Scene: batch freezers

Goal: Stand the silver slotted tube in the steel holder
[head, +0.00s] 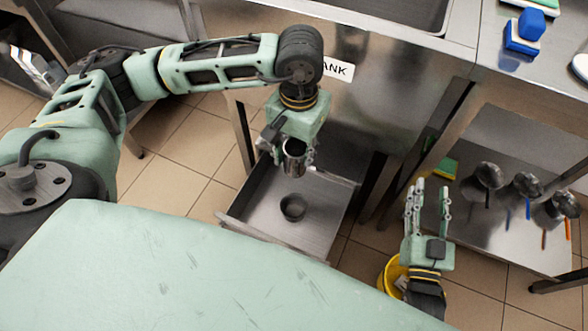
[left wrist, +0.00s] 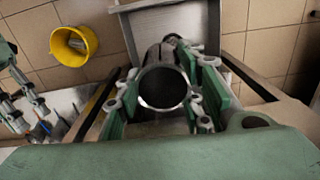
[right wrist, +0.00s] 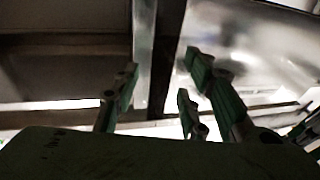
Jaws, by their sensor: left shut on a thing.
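The silver slotted tube (head: 294,157) is upright, or nearly so, between the fingers of my left gripper (head: 289,160), which is shut on it. In the left wrist view the tube's round open end (left wrist: 162,88) faces the camera, with green finger pads on both sides. A dark round cup that appears to be the steel holder (head: 292,208) stands in the shallow steel tray (head: 325,205). The tube is above and slightly behind it in the head view, apart from it. My right gripper (head: 430,192) is open and empty, off to the right.
A yellow bucket (head: 391,275) is on the tiled floor by my right gripper. A low steel shelf (head: 490,235) at the right holds several dark-headed tools and a green-yellow sponge (head: 443,167). The steel tank front (head: 400,90) rises behind the tray.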

